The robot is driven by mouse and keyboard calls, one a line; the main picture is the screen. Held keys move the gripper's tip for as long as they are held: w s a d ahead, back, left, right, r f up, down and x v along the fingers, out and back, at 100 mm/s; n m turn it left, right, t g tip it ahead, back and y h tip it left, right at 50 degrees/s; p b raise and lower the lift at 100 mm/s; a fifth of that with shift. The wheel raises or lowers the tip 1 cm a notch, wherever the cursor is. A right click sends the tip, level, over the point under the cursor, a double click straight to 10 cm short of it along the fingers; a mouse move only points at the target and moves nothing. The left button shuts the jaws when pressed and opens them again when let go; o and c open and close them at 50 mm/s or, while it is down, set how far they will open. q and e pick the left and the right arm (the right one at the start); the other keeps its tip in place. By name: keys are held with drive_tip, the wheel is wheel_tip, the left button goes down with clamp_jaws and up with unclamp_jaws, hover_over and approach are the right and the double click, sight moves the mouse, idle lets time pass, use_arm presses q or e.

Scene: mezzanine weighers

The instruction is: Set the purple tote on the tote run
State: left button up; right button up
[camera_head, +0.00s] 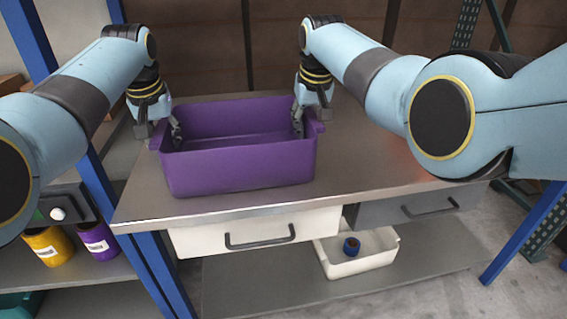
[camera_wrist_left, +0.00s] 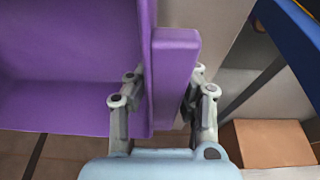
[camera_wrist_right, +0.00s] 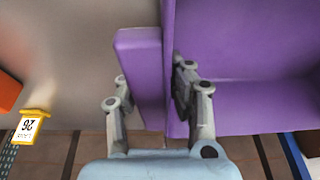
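The empty purple tote (camera_head: 240,168) is upright over the grey metal bench top (camera_head: 365,175), near its front edge. I cannot tell whether its base rests on the bench or is slightly above. My left gripper (camera_head: 160,132) is at its left end, with one finger inside the wall and the other outside the end grip (camera_wrist_left: 175,70). My right gripper (camera_head: 305,115) holds the right end the same way, around the grip (camera_wrist_right: 140,75). Both pairs of fingers look closed against the plastic. I cannot pick out a surface that is clearly the tote run.
The bench has a white drawer (camera_head: 255,232) and a grey drawer (camera_head: 415,205). Below, a white bin (camera_head: 355,265) holds a blue roll (camera_head: 351,247). A yellow can (camera_head: 48,245) and a purple can (camera_head: 98,240) stand at left. Blue posts (camera_head: 525,232) flank the bench.

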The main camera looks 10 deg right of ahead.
use_arm(q)
drive_tip(key=shift+o, duration=1)
drive_tip(key=shift+a, duration=0.5)
use_arm(e)
drive_tip(key=shift+o, duration=1)
drive_tip(key=shift+d+r, duration=0.1)
drive_tip(key=shift+d, duration=0.5)
use_arm(q)
drive_tip(key=shift+o, duration=1.2)
drive_tip(key=shift+r, duration=0.1)
use_arm(e)
drive_tip(key=shift+o, duration=1.1)
use_arm(q)
drive_tip(key=shift+o, duration=0.5)
drive_tip(key=shift+d, duration=0.1)
use_arm(e)
drive_tip(key=shift+o, duration=1.1)
drive_tip(key=shift+a, duration=0.2)
use_arm(q)
drive_tip(key=shift+d, duration=0.1)
